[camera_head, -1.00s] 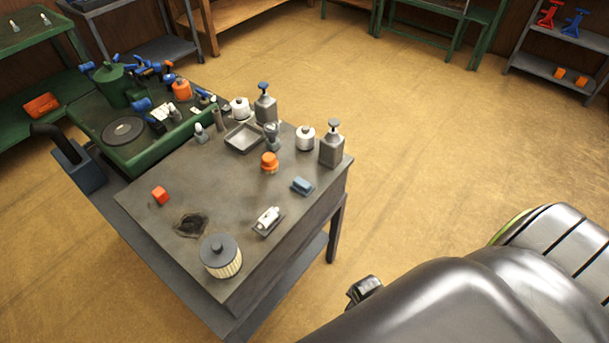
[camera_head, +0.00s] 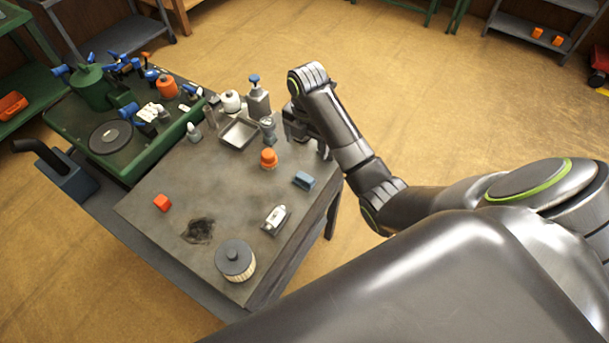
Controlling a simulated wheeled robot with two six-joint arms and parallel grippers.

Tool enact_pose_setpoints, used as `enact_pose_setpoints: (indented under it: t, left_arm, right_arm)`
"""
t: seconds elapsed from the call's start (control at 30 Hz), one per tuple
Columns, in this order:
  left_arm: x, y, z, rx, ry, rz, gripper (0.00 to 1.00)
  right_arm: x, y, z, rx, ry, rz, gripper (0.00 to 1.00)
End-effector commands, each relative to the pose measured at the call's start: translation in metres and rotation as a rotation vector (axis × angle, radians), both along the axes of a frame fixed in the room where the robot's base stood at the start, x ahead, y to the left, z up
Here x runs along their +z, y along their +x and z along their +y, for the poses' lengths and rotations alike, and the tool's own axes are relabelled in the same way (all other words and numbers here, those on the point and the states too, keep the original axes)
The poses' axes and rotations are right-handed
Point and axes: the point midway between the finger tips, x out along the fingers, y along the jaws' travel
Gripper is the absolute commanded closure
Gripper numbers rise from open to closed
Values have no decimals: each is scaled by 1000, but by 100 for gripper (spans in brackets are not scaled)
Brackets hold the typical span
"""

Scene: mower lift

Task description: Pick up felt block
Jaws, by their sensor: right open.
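A small blue-grey block (camera_head: 303,180), which looks like the felt block, lies on the grey workbench (camera_head: 170,235) near its right edge. A small red-orange block (camera_head: 162,203) lies at the bench's left side; I cannot tell from the picture what either is made of. My right gripper (camera_head: 307,146) points down over the bench's back right corner, above and behind the blue-grey block and apart from it. It is open, with nothing visible between its fingers. My left gripper is out of view.
A metal tray (camera_head: 238,134) and pump bottle (camera_head: 258,96) are at the back. The bench's middle is clear beside a dark stain (camera_head: 198,230).

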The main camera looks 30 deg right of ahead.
Motion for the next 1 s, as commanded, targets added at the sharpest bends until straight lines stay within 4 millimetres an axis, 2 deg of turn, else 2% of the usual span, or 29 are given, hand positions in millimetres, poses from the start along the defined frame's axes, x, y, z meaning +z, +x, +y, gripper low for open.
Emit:
enact_pose_setpoints:
  t: [0.07, 0.17, 0.57, 0.67, 0.73, 0.9, 1.0]
  left_arm:
    - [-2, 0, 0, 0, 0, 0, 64]
    - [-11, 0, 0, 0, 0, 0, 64]
    - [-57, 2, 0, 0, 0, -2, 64]
    - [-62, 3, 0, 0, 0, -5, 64]
    - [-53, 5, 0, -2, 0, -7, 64]
    - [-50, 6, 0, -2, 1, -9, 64]
    - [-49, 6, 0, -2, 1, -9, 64]
  right_arm:
    - [2, 2, 1, 27, 0, 4, 15]
    - [-6, 2, 1, 35, 0, 6, 15]
    - [-52, 2, 1, 31, 0, 4, 15]
    - [-75, 1, 1, 30, 0, 8, 15]
    - [-84, 1, 1, 29, 2, 10, 15]
    - [-109, 1, 1, 30, 1, 7, 15]
    - [-116, 2, 1, 30, 0, 6, 15]
